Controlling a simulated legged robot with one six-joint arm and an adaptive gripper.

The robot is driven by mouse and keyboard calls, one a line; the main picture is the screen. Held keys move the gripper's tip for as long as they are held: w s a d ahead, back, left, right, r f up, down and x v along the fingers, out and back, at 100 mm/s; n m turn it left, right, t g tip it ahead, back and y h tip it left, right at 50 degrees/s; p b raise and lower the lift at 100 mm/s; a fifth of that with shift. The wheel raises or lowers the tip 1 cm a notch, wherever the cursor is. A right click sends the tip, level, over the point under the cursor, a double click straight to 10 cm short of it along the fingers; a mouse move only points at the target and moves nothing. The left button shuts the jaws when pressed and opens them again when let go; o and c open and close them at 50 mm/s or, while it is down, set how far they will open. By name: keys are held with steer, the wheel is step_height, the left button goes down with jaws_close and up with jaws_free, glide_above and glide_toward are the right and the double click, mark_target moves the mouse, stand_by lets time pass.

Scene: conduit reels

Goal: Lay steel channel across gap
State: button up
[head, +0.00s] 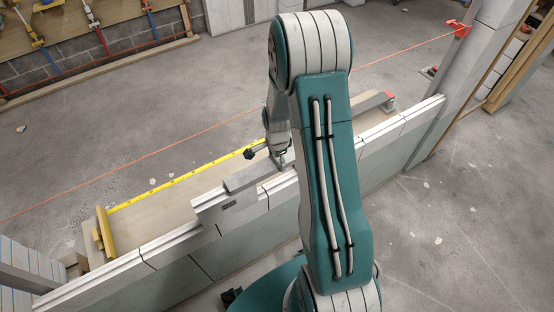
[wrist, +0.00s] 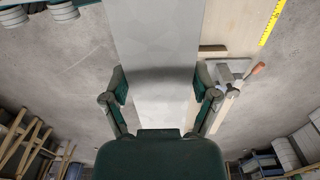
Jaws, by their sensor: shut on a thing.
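The grey steel channel (wrist: 158,35) runs up the middle of the wrist view, between the two fingers of my gripper (wrist: 162,88), which is shut on it. In the head view a grey bar, which looks like the channel (head: 248,179), lies close over the top of the white block wall (head: 150,247). My gripper (head: 281,162) is at its right end there. My arm hides what lies farther right. I cannot tell whether the channel touches the wall, and the gap is not clearly visible.
A yellow tape measure (head: 180,182) lies on a pale board behind the wall. An orange string (head: 130,162) stretches across. Floor behind is open.

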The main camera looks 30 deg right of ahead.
steer(key=o, duration=1.2)
steer(key=shift+r, duration=0.1)
step_height(320, 180, up, 12)
steer(key=shift+f, duration=0.1)
steer(key=s+a+r+n+t, duration=0.2)
steer(key=s+a+r+n, duration=0.2)
steer(key=s+r+n, duration=0.2)
steer(key=s+a+r+n+t, duration=0.1)
steer(key=s+a+r+n, duration=0.3)
steer(key=r, duration=0.4)
steer(key=s+a+r+n+t, duration=0.2)
steer(key=s+a+r+n, duration=0.2)
steer(key=s+r+n, duration=0.3)
steer(key=shift+s+a+n+t, duration=0.15)
steer(key=shift+s+a, duration=0.05)
steer(key=shift+s, duration=0.35)
steer(key=shift+s+a+n+t, duration=0.15)
steer(key=shift+s, duration=0.4)
